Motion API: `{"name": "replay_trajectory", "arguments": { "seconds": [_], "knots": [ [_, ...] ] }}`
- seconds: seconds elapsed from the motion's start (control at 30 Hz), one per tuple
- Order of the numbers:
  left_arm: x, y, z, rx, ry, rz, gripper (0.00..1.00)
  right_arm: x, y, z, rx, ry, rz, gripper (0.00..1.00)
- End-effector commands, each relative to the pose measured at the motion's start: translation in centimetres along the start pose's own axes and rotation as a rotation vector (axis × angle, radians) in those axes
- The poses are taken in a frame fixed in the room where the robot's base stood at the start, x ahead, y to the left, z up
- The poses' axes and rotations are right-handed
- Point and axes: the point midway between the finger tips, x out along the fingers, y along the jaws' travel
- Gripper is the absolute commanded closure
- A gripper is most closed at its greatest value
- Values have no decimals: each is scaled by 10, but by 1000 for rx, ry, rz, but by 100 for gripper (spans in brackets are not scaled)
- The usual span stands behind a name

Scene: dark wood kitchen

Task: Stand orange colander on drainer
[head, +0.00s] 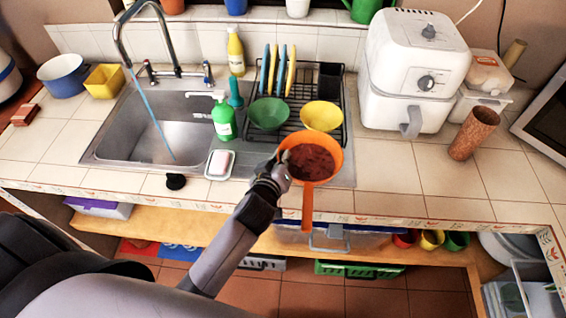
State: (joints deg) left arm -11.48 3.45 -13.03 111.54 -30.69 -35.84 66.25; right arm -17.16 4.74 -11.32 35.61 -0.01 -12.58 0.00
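The orange colander (307,200) is in the middle of the head view, in front of the drainer, with its long handle pointing toward me. Its inside looks dark red-brown. My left gripper (281,170) is at the colander's left rim and appears shut on it; the fingertips are partly hidden. The black wire drainer (340,108) stands behind it, right of the sink. It holds a green bowl (268,113), a yellow bowl (321,116) and several upright blue and yellow plates (281,70). My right gripper is not in view.
Left of the drainer are the sink (150,125), a green soap bottle (223,118) and a soap dish (219,165). A white air fryer (412,75) stands to the right, with a brown cylinder (474,133) beside it. The counter at the front right is clear.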

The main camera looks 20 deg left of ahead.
Motion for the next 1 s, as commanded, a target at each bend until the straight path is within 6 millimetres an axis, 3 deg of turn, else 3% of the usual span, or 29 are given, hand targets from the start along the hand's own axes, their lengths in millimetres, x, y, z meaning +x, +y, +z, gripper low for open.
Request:
{"name": "replay_trajectory", "arguments": {
  "seconds": [0.2,0.57,0.9,1.0],
  "knots": [
    [9,-12,20,-1,1,1,100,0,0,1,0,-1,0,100],
    [11,-15,24,-3,1,1,100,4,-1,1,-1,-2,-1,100],
    [11,-16,24,0,-1,-2,76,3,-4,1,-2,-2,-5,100],
    [11,-15,24,0,-1,-2,75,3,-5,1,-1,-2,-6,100]
  ]
}}
